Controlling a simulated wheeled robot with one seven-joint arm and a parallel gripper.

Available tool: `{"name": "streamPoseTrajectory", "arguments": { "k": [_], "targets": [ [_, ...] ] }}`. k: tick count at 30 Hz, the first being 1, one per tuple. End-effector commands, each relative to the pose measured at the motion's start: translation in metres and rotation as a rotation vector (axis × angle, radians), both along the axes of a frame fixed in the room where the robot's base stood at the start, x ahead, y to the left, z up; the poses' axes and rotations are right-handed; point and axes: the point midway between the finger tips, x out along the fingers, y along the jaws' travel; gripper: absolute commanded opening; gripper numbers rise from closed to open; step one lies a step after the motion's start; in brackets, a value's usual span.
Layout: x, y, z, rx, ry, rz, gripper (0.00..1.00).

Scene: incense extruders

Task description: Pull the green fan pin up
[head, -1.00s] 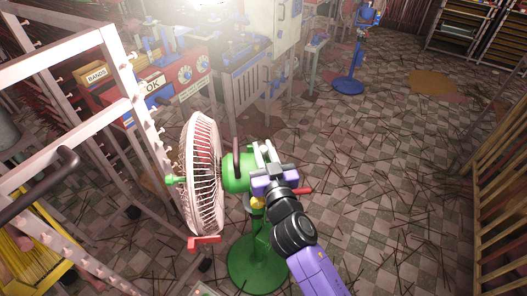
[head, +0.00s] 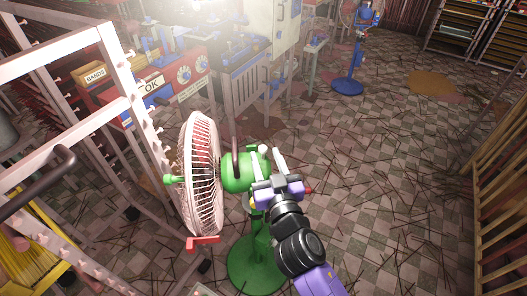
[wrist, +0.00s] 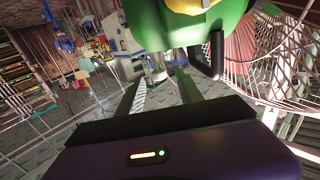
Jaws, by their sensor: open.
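The green fan (head: 240,172) stands at the centre of the head view, with a pale round cage (head: 203,175) on its left and a green motor housing. A small pale knob (head: 263,149), which may be the pin, shows at the top of the housing. My gripper (head: 267,163) is open beside the housing's right side, its two fingers apart. In the wrist view the green housing (wrist: 185,32) fills the top, and my gripper (wrist: 158,80) reaches below it. A pale upright shape (wrist: 156,68) shows between the fingers; I cannot tell whether it is the pin.
A pale rack (head: 118,60) stands at the left. A blue fan (head: 348,85) stands farther back. The floor on the right (head: 400,190) is open, strewn with thin sticks.

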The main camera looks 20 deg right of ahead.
Motion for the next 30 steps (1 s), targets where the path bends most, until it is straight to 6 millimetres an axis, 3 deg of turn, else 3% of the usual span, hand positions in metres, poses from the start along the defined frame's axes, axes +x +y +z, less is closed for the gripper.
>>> {"name": "streamPoseTrajectory", "arguments": {
  "k": [3, 9, 30],
  "targets": [
    [-0.020, 0.002, -0.003, 0.000, 0.001, -0.001, 0.43],
    [-0.037, 0.005, -0.001, 0.001, 0.000, -0.001, 0.43],
    [-0.038, 0.011, 0.004, -0.055, -0.007, 0.020, 0.43]
  ]
}}
